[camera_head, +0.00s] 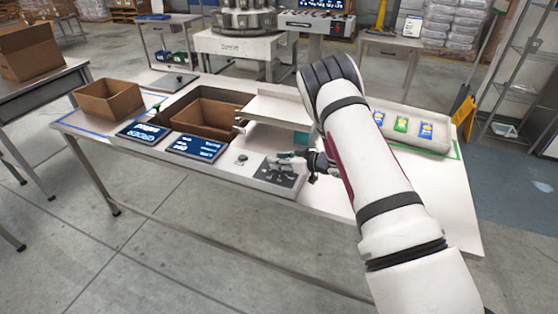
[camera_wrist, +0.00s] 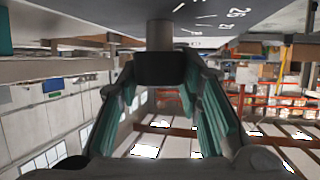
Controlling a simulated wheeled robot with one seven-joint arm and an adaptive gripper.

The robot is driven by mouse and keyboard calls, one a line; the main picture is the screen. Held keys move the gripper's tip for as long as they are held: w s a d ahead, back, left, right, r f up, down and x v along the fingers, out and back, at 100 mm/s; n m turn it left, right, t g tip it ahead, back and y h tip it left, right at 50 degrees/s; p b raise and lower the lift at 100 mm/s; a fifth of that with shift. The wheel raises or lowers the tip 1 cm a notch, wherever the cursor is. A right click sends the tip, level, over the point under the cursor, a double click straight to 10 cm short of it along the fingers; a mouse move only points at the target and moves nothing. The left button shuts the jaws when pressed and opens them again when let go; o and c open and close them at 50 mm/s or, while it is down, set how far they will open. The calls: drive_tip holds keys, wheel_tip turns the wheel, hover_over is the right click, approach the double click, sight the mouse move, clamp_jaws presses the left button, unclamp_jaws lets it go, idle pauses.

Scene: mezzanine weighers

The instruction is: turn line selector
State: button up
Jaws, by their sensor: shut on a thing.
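The line selector, a dark knob (camera_wrist: 160,68) on a grey stem, shows at the top middle of the wrist view. It joins a grey dial panel (camera_wrist: 262,18) with white tick marks and numbers. My gripper (camera_wrist: 160,85) has its two teal-padded fingers on either side of the knob, shut on it. In the head view my gripper (camera_head: 284,160) is low over the dark dial panel (camera_head: 276,178) at the table's front edge. The knob is hidden there by the fingers, and its pointing direction cannot be told.
A small grey button (camera_head: 241,158) and two blue screens (camera_head: 195,147) lie left of the panel. A cardboard box (camera_head: 110,99) stands on the table (camera_head: 440,202), with another box (camera_head: 207,117) recessed beside it. A tray (camera_head: 385,127) with several packets is behind my arm.

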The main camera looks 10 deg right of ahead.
drive_tip(key=shift+w+d+n+g+y+b, duration=0.1)
drive_tip(key=shift+w+n+g+y+b, duration=0.05)
drive_tip(key=shift+n+g+y+b, duration=1)
drive_tip(key=shift+n, duration=0.35)
drive_tip(key=o, duration=1.2)
drive_tip(key=shift+g, duration=0.25)
drive_tip(key=v, duration=1.2)
